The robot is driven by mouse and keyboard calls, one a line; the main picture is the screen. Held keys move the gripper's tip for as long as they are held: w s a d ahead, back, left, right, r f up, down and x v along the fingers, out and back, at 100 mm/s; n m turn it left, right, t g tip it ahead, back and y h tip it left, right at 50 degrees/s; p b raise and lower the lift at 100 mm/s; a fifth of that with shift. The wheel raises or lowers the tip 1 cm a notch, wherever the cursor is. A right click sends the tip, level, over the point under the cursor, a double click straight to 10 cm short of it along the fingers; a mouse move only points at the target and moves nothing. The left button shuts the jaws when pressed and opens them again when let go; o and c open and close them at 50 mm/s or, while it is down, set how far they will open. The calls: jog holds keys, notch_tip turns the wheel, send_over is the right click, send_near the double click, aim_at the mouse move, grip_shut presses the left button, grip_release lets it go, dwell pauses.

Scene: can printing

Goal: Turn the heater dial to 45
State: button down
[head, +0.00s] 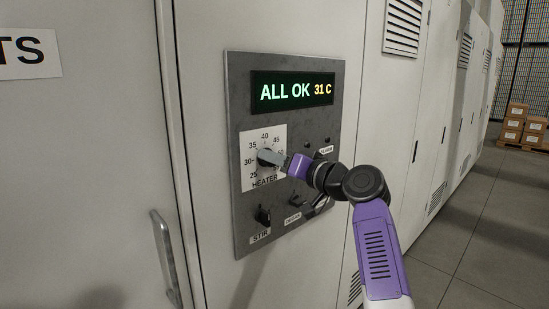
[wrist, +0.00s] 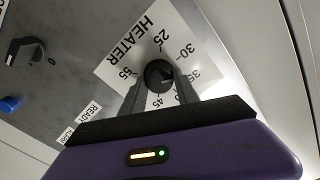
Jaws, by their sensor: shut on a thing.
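The heater dial (head: 264,156) is a dark round knob on a white scale plate (head: 247,140) marked from 25 upward, with 45 at the upper right. My gripper (head: 271,159) is shut on the dial from the right, and its fingers hide part of the knob and scale in the head view. In the wrist view the black dial (wrist: 157,72) sits between the two fingertips (wrist: 160,84). I cannot tell clearly which number its pointer faces. The display (head: 292,91) above reads "ALL OK 31 C".
A stir knob (head: 263,216) and another switch (head: 297,201) sit below the dial on the grey panel (head: 240,100). A blue button (wrist: 10,104) shows in the wrist view. A door handle (head: 164,257) stands out at lower left. Open floor (head: 480,220) lies to the right.

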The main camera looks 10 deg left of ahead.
jog(key=m+p, duration=0.3)
jog(key=m, duration=0.4)
jog(key=m+p, duration=0.3)
jog(key=m, duration=0.4)
jog(key=m+p, duration=0.3)
jog(key=m, duration=0.4)
jog(key=shift+f, duration=0.4)
jog(key=c, duration=0.9)
grip_release()
jog(key=shift+d, duration=0.1)
jog(key=b+v, duration=0.2)
jog(key=v, duration=0.5)
jog(key=shift+s+d, duration=0.2)
jog(key=shift+d, duration=0.1)
